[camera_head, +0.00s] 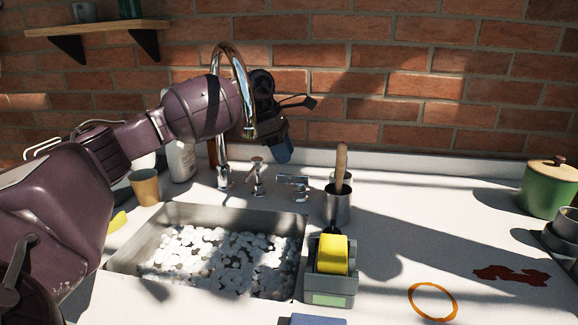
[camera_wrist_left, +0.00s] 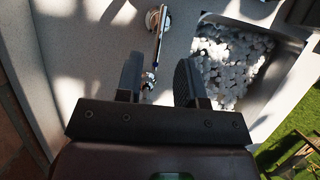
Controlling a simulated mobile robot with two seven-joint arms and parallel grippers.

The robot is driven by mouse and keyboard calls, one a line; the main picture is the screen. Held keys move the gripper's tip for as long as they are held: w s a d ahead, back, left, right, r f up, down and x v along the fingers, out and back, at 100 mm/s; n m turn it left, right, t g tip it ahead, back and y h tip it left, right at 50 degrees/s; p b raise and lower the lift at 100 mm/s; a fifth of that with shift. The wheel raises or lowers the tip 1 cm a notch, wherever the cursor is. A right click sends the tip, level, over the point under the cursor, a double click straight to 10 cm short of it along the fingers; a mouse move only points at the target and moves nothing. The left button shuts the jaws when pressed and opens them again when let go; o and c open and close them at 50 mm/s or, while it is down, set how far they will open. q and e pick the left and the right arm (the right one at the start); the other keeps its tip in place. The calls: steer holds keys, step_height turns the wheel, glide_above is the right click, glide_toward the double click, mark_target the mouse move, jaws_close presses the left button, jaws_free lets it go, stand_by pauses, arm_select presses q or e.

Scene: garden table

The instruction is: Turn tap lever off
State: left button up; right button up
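The chrome tap has a tall curved spout (camera_head: 220,125) behind the sink. A cross-shaped chrome handle (camera_head: 257,172) and a chrome lever (camera_head: 292,182) stand to the right of its base. My left gripper (camera_head: 283,153) points down above these handles, apart from them in the head view. In the left wrist view, my left gripper (camera_wrist_left: 159,82) has its two fingers spread, with bare counter and chrome tap parts (camera_wrist_left: 149,80) showing between and beyond them. I cannot tell how near the fingertips are to the lever. My right gripper is not in view.
The steel sink (camera_head: 190,212) holds many white pebble-like pieces. A steel cup (camera_head: 337,207) with a wooden-handled tool and a grey holder (camera_head: 330,285) with a yellow block stand to the right. A bottle (camera_head: 181,160) and wooden cup (camera_head: 145,187) stand left.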

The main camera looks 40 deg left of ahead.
arm_select(q)
steer(key=shift+v, duration=1.8)
